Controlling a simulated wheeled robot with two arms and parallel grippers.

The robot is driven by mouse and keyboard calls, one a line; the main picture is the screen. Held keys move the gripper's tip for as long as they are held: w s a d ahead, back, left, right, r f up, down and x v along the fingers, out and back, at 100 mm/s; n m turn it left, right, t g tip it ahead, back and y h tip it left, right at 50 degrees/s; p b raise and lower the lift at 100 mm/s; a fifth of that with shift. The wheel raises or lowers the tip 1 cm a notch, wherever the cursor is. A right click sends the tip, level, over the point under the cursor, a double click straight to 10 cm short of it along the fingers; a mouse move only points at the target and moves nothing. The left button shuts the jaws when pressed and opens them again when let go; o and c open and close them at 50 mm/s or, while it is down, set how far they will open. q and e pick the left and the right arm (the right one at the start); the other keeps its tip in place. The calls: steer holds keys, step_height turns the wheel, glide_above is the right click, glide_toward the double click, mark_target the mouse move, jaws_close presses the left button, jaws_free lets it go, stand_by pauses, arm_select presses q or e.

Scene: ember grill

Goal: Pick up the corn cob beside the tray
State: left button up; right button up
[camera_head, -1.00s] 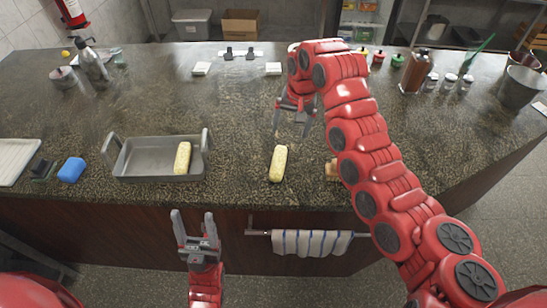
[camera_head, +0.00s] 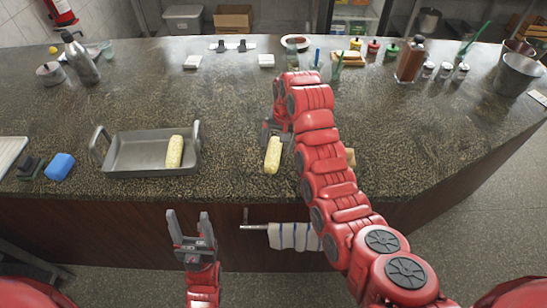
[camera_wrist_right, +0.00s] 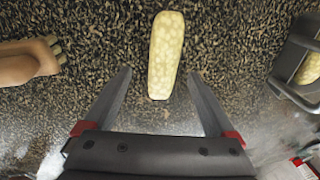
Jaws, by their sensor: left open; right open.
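A pale yellow corn cob (camera_head: 273,155) lies on the speckled dark counter to the right of the grey metal tray (camera_head: 122,166). A second corn cob (camera_head: 175,151) lies inside the tray. My right gripper (camera_head: 272,137) is low over the counter at the loose cob, partly hidden by its own arm. In the right wrist view the loose cob (camera_wrist_right: 166,55) lies ahead of the open fingers (camera_wrist_right: 158,95), its near end reaching between the tips. My left gripper (camera_head: 190,222) is open and empty in front of the counter, below its edge.
A blue sponge (camera_head: 60,166) lies left of the tray. A wooden-looking item (camera_wrist_right: 28,62) lies on the other side of the loose cob from the tray. A striped towel (camera_head: 293,236) hangs on the counter front. Bottles and jars stand at the back right.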

mark_target(274, 151)
steer(key=shift+a+f+p, duration=0.1)
steer(key=shift+f+p, duration=0.05)
steer(key=shift+p, duration=0.25)
steer(key=f+p, duration=0.1)
steer(key=f, duration=0.1)
steer(key=a+f+p, duration=0.1)
steer(key=shift+w+f+p, duration=0.3)
steer(key=shift+f, duration=0.1)
steer(key=shift+w+f, duration=0.1)
steer(key=shift+f, duration=0.3)
jaws_close()
